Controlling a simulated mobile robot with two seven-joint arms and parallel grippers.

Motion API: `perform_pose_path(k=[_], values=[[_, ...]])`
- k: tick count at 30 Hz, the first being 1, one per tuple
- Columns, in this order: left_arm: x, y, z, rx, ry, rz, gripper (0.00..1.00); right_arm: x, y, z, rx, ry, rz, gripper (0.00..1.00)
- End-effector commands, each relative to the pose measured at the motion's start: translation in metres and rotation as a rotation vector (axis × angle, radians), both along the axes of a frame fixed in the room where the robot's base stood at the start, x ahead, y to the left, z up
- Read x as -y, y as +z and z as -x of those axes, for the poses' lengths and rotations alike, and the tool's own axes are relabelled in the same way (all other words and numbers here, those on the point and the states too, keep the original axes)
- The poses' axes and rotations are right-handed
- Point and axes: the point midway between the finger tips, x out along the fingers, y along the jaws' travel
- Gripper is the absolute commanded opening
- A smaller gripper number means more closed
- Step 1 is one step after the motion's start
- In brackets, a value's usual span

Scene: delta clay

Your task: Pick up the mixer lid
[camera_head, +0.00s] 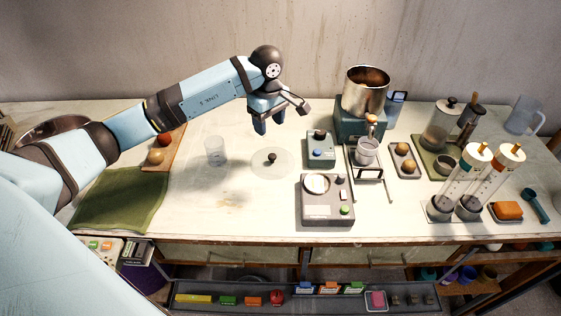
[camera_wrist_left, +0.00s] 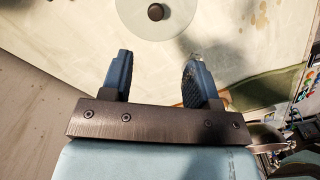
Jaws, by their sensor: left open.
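The mixer lid (camera_head: 256,164) appears to be the clear round disc with a small dark knob that lies flat on the pale table. It also shows in the left wrist view (camera_wrist_left: 135,18), at the top edge and partly cut off. My left gripper (camera_head: 268,121) is open and empty above the table, behind the lid in the head view. In the left wrist view its two blue fingers (camera_wrist_left: 160,78) are spread apart, with the lid beyond their tips. The metal mixer bowl (camera_head: 367,97) stands open on a blue-grey base at the back right. My right gripper is not in view.
A clear cup (camera_head: 215,151) stands left of the lid. A small blue-grey device (camera_head: 320,152) and a grey scale (camera_head: 327,205) stand to its right. A green cloth (camera_head: 118,200) lies at the left. The table in front of the lid is clear.

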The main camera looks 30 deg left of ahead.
Motion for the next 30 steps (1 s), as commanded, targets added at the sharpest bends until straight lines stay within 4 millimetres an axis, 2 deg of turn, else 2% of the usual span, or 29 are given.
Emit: perform_pose_path(k=[3, 9, 17, 24, 30], values=[[0.001, -0.026, 0.001, -0.007, 0.001, 0.004, 0.55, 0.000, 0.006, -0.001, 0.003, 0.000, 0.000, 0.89], [0.002, -0.060, 0.001, -0.004, 0.002, 0.005, 0.55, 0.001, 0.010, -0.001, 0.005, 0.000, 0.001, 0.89], [0.003, -0.079, -0.001, -0.005, 0.002, 0.007, 0.55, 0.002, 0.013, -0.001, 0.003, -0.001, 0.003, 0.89], [0.004, -0.114, -0.006, -0.004, 0.002, 0.007, 0.55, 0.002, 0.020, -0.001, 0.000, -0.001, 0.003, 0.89], [0.003, -0.122, -0.007, 0.000, 0.000, 0.006, 0.55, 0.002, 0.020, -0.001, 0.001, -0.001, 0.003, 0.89]])
